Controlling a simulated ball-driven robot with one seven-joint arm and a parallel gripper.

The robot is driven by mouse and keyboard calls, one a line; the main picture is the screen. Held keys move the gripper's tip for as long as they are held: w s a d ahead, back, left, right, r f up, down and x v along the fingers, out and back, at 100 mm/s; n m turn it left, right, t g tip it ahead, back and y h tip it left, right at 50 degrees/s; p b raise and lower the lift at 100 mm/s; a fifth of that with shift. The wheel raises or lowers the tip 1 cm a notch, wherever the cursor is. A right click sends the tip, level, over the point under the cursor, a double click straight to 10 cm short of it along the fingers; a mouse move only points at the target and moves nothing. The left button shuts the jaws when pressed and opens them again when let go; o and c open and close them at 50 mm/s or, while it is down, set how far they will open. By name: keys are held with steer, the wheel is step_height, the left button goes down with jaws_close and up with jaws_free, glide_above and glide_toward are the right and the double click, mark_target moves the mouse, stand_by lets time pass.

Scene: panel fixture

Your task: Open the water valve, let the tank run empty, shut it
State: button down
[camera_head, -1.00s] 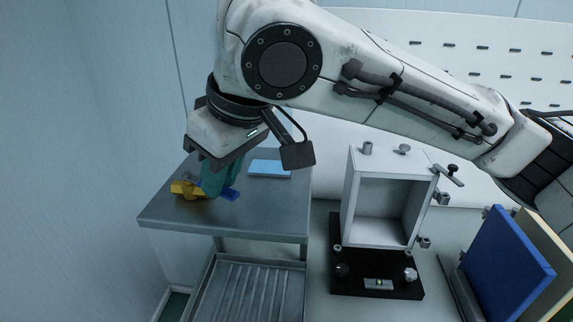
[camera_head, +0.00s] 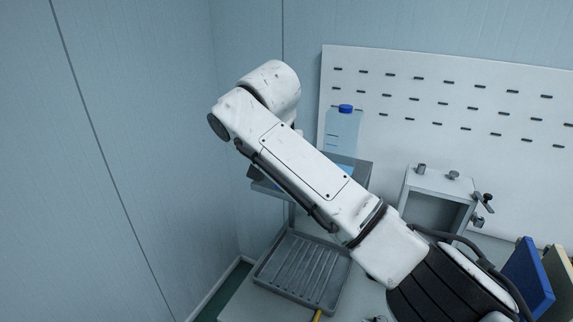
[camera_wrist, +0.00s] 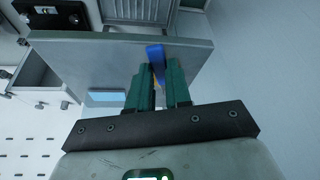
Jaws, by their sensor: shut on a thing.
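In the wrist view, my gripper (camera_wrist: 160,90) has its green fingers close together around part of the water valve. The valve's blue lever (camera_wrist: 155,52) sticks out past the fingertips, and a little yellow shows between the fingers. Most of the valve is hidden by the fingers. In the head view, my arm hides the gripper and valve. A pale, see-through container with a blue cap (camera_head: 343,128), which looks like the tank, stands upright behind the grey metal bench (camera_head: 362,175) or on its back part. I cannot tell its water level.
A ribbed grey tray (camera_head: 300,270) lies below the bench. An open white box fixture (camera_head: 440,185) with knobs stands to the right, with blue and cream panels (camera_head: 527,278) beyond it. A white pegboard (camera_head: 450,110) is behind. A light-blue patch (camera_wrist: 107,98) shows by the bench.

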steer(key=m, duration=0.1)
steer(key=a+m+h+p, duration=0.1)
steer(key=a+m+p, duration=0.1)
steer(key=shift+w+a+r+m, duration=0.1)
steer(key=shift+w+a+m, duration=0.05)
steer(key=shift+w+m, duration=0.15)
steer(key=shift+h, duration=0.3)
steer(key=c, duration=1)
jaws_free()
steer(key=shift+c, duration=0.2)
steer(key=p+v, duration=0.1)
steer(key=v, duration=0.9)
steer(key=shift+r, duration=0.35)
steer(key=shift+f, duration=0.1)
